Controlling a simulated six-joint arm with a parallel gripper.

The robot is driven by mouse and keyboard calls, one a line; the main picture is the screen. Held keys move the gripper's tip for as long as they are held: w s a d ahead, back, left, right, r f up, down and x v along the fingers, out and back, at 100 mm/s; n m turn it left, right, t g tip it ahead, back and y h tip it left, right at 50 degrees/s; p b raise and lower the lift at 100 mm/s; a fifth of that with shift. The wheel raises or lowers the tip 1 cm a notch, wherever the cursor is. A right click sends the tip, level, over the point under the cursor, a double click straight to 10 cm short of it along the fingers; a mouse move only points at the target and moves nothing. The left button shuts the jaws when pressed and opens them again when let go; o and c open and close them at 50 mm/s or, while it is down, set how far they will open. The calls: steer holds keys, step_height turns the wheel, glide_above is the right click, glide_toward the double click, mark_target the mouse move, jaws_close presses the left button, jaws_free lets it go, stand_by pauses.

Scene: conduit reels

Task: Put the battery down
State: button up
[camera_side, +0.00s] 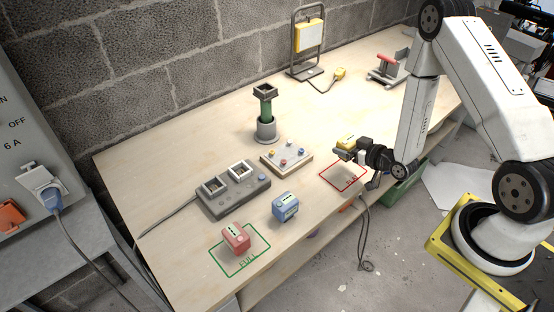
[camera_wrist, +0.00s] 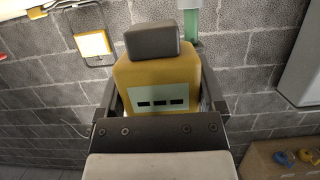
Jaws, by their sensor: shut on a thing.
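A yellow battery (camera_side: 346,142) is held in my gripper (camera_side: 350,152), just above the red outlined square (camera_side: 343,174) on the bench. In the wrist view the yellow battery (camera_wrist: 158,84) fills the space between the two fingers, with a dark grey block on its top and a pale label with three dark bars. My gripper (camera_wrist: 160,100) is shut on it. A red battery (camera_side: 236,238) stands inside the green outlined square marked FULL (camera_side: 247,264). A blue battery (camera_side: 285,206) stands on the bare bench to its right.
A grey charger (camera_side: 233,192) with two square sockets lies on the bench (camera_side: 190,150). Beside it are a board with coloured knobs (camera_side: 286,157) and a green tube in a grey stand (camera_side: 266,115). A work lamp (camera_side: 309,40) and a red-handled tool (camera_side: 388,66) stand at the back.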

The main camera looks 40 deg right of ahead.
steer(key=shift+f, duration=1.2)
steer(key=shift+f, duration=0.1)
steer(key=shift+f, duration=1.65)
steer(key=shift+f, duration=0.15)
steer(key=o, duration=1.2)
steer(key=shift+c, duration=0.2)
steer(key=v, duration=1.2)
